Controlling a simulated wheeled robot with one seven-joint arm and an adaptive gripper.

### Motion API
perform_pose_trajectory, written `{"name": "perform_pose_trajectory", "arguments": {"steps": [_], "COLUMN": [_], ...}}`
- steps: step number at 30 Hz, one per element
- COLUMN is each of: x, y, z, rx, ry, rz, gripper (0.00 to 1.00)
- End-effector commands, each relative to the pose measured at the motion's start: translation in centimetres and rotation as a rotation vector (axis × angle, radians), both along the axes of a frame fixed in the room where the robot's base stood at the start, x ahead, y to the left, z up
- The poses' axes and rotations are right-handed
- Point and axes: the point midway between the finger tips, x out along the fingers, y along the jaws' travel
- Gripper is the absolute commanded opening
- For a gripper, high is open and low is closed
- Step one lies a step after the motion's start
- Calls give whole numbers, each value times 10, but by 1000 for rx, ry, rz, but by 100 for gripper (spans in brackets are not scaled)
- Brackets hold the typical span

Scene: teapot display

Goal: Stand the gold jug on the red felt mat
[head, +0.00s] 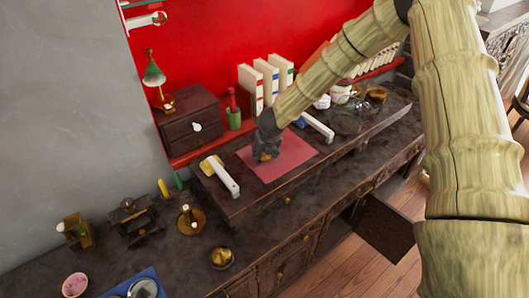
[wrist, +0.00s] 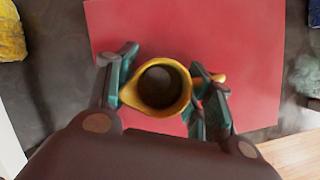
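The gold jug (wrist: 184,103) is upright between the two fingers of my gripper (wrist: 160,88) in the wrist view, its open mouth facing the camera. Its spout points left against one finger, and its handle points right past the other finger. The fingers appear closed on its sides. The red felt mat (wrist: 245,40) spreads behind and beneath the jug. In the head view, my gripper (head: 266,146) is low over the left part of the mat (head: 291,155), and the jug is mostly hidden there. I cannot tell whether its base touches the mat.
White-handled items flank the mat, one at the left (head: 220,176) and one at the right (head: 318,127). Brass pieces sit on the lower front surface.

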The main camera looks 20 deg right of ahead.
Motion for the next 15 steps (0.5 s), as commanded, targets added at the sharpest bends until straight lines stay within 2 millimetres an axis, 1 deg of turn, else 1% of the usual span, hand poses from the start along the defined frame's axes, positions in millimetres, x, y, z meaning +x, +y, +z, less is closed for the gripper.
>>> {"name": "perform_pose_trajectory", "arguments": {"steps": [1,2,11,15], "x": [0,0,0,0], "y": [0,0,0,0], "z": [1,1,1,5], "rx": [0,0,0,0], "ry": [0,0,0,-1], "rz": [0,0,0,0], "gripper": [66,69,69,69]}}
